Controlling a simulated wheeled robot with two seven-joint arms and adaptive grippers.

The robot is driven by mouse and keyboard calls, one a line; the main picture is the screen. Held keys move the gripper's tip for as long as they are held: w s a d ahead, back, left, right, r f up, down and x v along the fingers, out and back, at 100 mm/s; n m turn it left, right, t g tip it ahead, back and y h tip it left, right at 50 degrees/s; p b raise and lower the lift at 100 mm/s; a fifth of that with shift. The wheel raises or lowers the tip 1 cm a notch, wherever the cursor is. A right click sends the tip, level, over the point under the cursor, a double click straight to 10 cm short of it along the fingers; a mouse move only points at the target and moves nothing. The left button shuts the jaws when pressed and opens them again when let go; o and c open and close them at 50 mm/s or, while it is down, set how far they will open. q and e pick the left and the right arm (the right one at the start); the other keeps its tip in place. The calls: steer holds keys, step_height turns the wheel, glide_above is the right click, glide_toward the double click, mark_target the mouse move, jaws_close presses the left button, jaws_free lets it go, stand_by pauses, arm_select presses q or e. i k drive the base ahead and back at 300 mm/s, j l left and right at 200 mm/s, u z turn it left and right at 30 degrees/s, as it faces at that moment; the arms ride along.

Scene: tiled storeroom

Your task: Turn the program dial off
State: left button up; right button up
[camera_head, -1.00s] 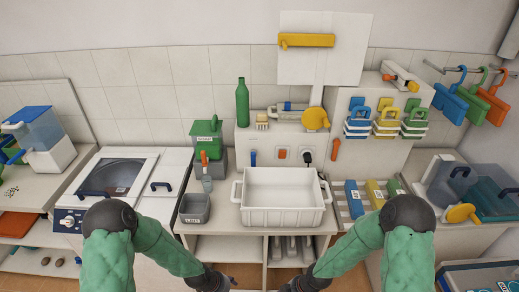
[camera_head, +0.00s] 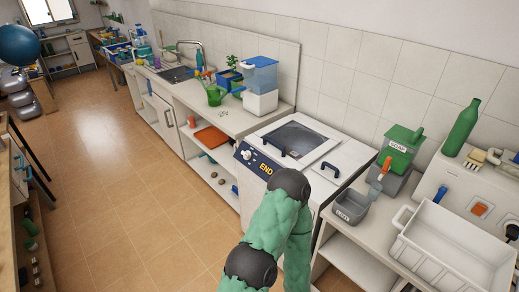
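A pale program dial (camera_head: 246,155) sits at the panel's left end. It is too small to read its setting. The panel display (camera_head: 266,169) shows END in yellow. The lid, with a dark window (camera_head: 296,138), looks closed. My green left arm rises in front of the machine and covers part of its front; its gripper is not in view. My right gripper is not in view either.
Right of the machine are a grey LINT bin (camera_head: 352,206), a green-topped SOAP dispenser (camera_head: 398,150) and a white basin (camera_head: 455,245). A blue-topped dispenser (camera_head: 261,85) stands on the counter beyond. The tiled floor (camera_head: 130,190) left of the machine is clear.

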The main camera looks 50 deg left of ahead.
mark_target(247, 155)
steer(key=u, duration=1.75)
